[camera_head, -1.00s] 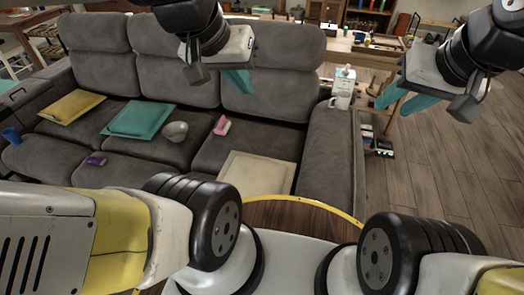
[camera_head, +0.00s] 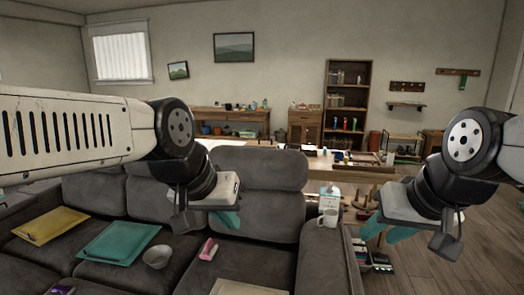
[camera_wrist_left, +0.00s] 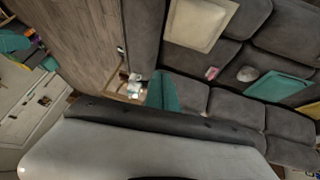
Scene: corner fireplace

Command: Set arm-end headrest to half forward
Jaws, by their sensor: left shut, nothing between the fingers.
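The grey sofa's arm-end headrest (camera_head: 270,165) tops the right-hand back cushion beside the right armrest (camera_head: 322,262) in the head view. It looks raised; its exact angle is hard to tell. My left gripper (camera_head: 228,220) is shut and empty, in front of that back section in the picture, covering its left part. Contact with the sofa cannot be made out. Its teal fingers (camera_wrist_left: 161,92) also show in the left wrist view. My right gripper (camera_head: 386,231) hangs right of the armrest, its teal fingers apart and empty.
Floor is open at right.

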